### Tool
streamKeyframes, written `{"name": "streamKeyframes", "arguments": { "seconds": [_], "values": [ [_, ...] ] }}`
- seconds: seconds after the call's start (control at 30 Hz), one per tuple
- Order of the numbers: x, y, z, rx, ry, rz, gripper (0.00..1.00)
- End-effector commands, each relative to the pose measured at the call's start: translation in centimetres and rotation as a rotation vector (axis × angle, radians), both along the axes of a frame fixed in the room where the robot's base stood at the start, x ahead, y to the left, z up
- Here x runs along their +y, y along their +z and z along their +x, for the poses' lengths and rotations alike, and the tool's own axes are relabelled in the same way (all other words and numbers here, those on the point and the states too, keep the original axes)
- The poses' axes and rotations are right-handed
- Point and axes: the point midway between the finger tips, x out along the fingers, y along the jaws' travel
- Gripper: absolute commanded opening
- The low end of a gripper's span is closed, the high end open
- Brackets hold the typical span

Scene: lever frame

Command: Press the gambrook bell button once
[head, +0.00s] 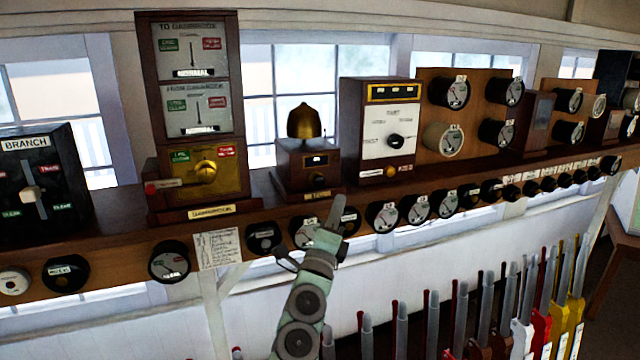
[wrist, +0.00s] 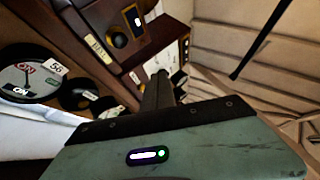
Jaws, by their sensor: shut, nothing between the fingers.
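A brass bell (head: 305,122) stands on a small wooden box (head: 297,163) on the shelf, with a little lit display and a round black button (head: 318,181) low on its front. The black button also shows in the wrist view (wrist: 119,39). The tall instrument marked GAMBROOK (head: 196,92) stands to its left, with a red-ended knob (head: 150,188) at its lower left. My gripper (head: 338,207) is shut and empty, in front of the shelf edge, just right of and below the black button. It also shows in the wrist view (wrist: 159,88), apart from the button.
A row of round dials (head: 418,207) runs along the shelf front beside my gripper. A wooden instrument with a white face (head: 388,138) stands right of the bell. The BRANCH instrument (head: 38,185) is far left. Several levers (head: 525,280) stand below right.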

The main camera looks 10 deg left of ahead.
Motion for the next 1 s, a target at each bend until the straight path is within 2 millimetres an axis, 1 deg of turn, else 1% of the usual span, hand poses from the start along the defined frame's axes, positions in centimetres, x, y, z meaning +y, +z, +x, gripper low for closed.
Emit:
{"name": "streamKeyframes", "arguments": {
  "seconds": [0.27, 0.4, 0.7, 1.0],
  "values": [
    [0.3, -0.2, 0.5, -0.003, 0.000, -0.001, 0.00],
    [1.1, -0.7, 1.5, -0.001, 0.001, -0.004, 0.00],
    [2.7, -0.8, 3.8, -0.001, 0.002, -0.008, 0.00],
    [3.9, -0.6, 5.6, -0.003, 0.002, -0.009, 0.00]
  ]
}}
